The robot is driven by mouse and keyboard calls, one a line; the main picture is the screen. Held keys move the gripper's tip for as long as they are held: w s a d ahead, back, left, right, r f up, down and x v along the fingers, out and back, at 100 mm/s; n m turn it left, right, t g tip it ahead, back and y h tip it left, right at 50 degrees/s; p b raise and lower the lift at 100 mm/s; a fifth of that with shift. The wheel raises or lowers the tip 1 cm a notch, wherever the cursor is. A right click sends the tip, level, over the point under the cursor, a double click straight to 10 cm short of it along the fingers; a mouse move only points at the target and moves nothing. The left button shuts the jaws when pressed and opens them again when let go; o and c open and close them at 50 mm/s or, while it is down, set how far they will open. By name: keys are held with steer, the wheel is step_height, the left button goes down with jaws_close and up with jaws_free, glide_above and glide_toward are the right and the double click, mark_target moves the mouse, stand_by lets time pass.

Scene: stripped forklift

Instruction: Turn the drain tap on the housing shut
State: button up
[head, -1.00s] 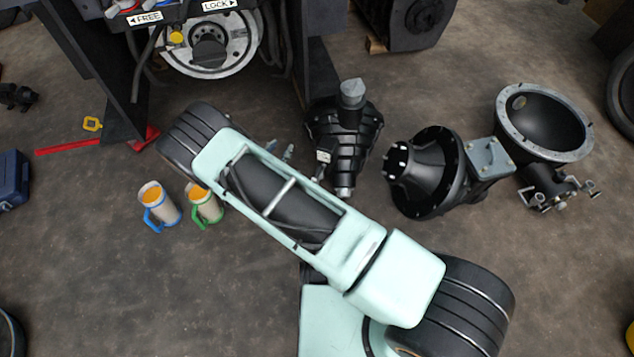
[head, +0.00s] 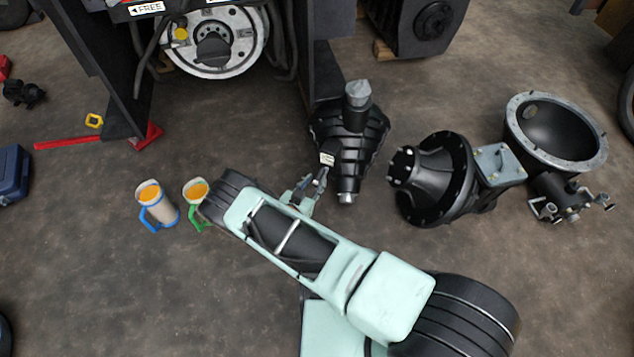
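A black ribbed housing (head: 362,130) with a grey round cap on top lies on the floor at centre. A small pale tag (head: 327,158) and a silver end fitting (head: 346,198) show on its near part. I cannot make out for certain which small part is the drain tap, or how it is turned. My gripper (head: 314,180) is just left of the housing's near end. Its two fingers look apart, with nothing seen between them. Whether it touches the housing is unclear.
A black flanged housing (head: 432,175) and a bowl-shaped casing (head: 555,125) with small valves (head: 562,200) lie to the right. A blue-handled jug (head: 157,205) and a green-handled jug (head: 195,192) stand left of my arm. A red bar (head: 90,143) lies further left.

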mark_target(319, 177)
steer(key=shift+x, duration=1.2)
jaws_close()
